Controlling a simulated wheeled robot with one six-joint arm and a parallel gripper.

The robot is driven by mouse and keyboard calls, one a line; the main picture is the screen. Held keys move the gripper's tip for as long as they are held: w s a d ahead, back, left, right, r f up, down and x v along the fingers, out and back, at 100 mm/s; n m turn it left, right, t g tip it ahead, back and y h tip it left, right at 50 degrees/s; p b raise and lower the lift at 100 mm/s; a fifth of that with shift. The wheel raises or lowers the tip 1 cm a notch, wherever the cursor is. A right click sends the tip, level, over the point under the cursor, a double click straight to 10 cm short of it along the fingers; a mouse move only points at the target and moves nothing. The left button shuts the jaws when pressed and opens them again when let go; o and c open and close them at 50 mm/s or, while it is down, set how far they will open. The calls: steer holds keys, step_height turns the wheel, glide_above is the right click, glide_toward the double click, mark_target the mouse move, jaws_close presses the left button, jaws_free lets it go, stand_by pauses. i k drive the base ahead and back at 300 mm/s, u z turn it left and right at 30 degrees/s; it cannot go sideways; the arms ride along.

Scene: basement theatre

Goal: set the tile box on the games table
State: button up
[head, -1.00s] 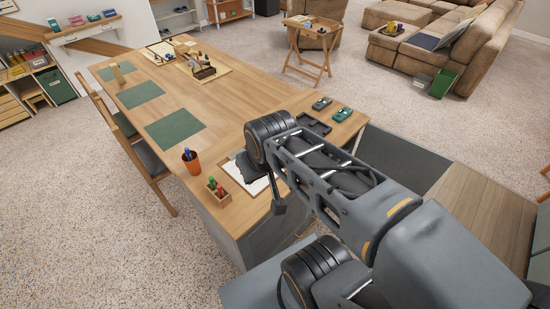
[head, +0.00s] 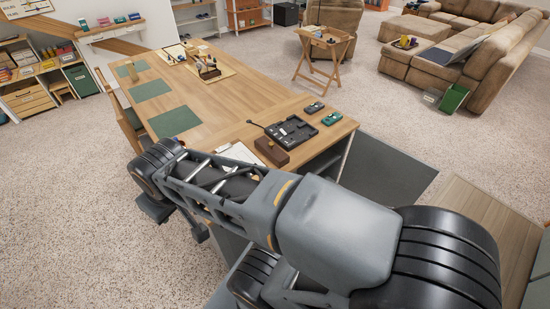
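No object in the head view can be surely told as the tile box. A small brown box (head: 271,151) sits on the near end of the long wooden table (head: 232,112), beside a dark tray. A small folding wooden table (head: 327,47) stands further back with small items on it; I cannot tell which table is the games table. My arm reaches left across the near corner of the long table. Dark parts at its far end hang left of the table over the carpet. My gripper's fingers cannot be made out, nor whether they hold anything.
The long table also bears a dark tray (head: 292,132), two small devices, a clipboard (head: 240,153), green mats (head: 174,122) and a wooden board with small items. A chair (head: 128,125) stands at its left side. A sofa (head: 450,62) and green bin (head: 454,98) stand right. Carpet between is clear.

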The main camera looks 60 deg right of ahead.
mark_target(242, 94)
steer(key=k, duration=1.5)
steer(key=z, duration=0.9)
steer(key=i, duration=1.6)
steer(key=u, duration=0.05)
